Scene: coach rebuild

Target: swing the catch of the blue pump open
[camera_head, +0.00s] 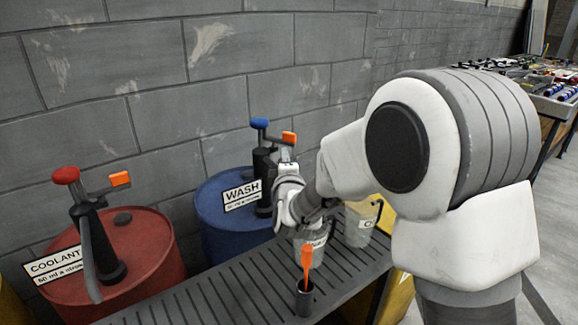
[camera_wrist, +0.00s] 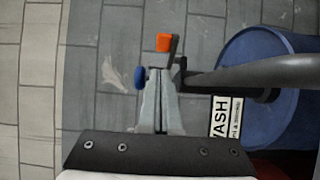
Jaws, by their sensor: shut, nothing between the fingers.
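The blue pump is a dark column (camera_head: 264,172) with a blue knob (camera_head: 259,123) on top, standing on a blue drum (camera_head: 215,215) labelled WASH. Its catch (camera_head: 289,138) is an orange-tipped arm reaching right from the pump's top. In the wrist view the orange tip (camera_wrist: 164,43) lies just beyond my fingertips, and the blue knob (camera_wrist: 140,77) lies to their left. My gripper (camera_wrist: 158,75) is shut and empty, close to the catch's arm; I cannot tell whether they touch. In the head view my wrist hides part of the pump's right side.
A red drum (camera_head: 150,248) labelled COOLANT, with a similar red-knobbed pump, stands at left. Clear jugs, one the right-hand jug (camera_head: 360,224), and a dark cup (camera_head: 304,300) holding an orange tool (camera_head: 306,258) stand on the slatted bench (camera_head: 215,302). A block wall is close behind.

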